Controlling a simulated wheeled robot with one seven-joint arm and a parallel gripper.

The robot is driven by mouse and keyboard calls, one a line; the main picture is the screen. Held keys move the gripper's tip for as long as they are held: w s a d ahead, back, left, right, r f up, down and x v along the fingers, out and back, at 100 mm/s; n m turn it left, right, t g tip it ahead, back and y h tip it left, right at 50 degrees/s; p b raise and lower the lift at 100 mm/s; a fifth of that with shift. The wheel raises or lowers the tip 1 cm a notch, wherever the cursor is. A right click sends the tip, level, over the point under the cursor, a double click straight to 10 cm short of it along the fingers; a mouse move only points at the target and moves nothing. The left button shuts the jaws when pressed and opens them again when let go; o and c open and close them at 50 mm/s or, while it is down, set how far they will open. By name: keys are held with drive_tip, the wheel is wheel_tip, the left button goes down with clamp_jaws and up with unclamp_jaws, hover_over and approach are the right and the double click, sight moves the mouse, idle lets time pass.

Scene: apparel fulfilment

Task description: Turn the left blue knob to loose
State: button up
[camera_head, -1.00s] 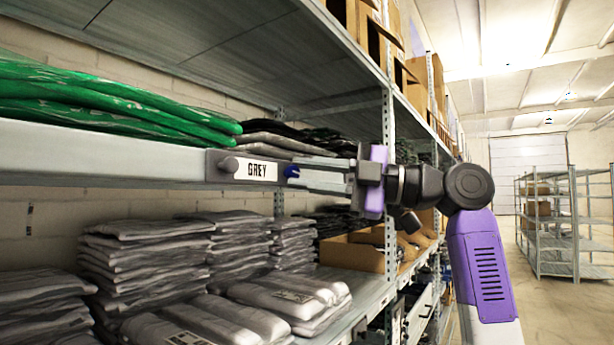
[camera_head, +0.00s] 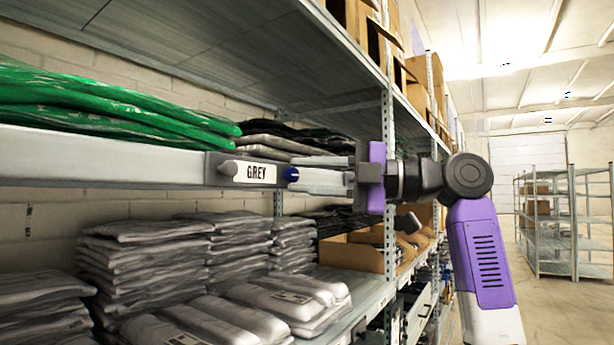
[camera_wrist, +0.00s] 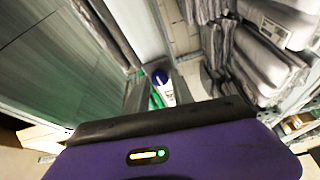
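A dark holder (camera_head: 213,169) with a white GREY label (camera_head: 256,173) is on the shelf's front beam. A blue knob (camera_head: 291,174) sits at the label's right end, and a grey knob (camera_head: 229,168) at its left end. I see no blue knob on the left. My gripper (camera_head: 300,174) reaches in from the right, level with the blue knob, its two fingers apart. In the wrist view the blue knob (camera_wrist: 160,76) shows between the fingertips of my gripper (camera_wrist: 157,84), with gaps beside it. Whether a finger touches it is unclear.
Green bags (camera_head: 100,105) lie on the shelf just behind the beam (camera_head: 100,157). Stacked grey bags (camera_head: 150,250) fill the shelf below. A shelf upright (camera_head: 388,120) stands behind my wrist. The aisle at right is open.

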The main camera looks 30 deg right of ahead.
drive_tip(key=shift+o, duration=1.2)
drive_tip(key=shift+d, duration=0.1)
drive_tip(key=v, duration=0.7)
drive_tip(key=shift+s+d, duration=0.2)
drive_tip(key=shift+s, duration=0.05)
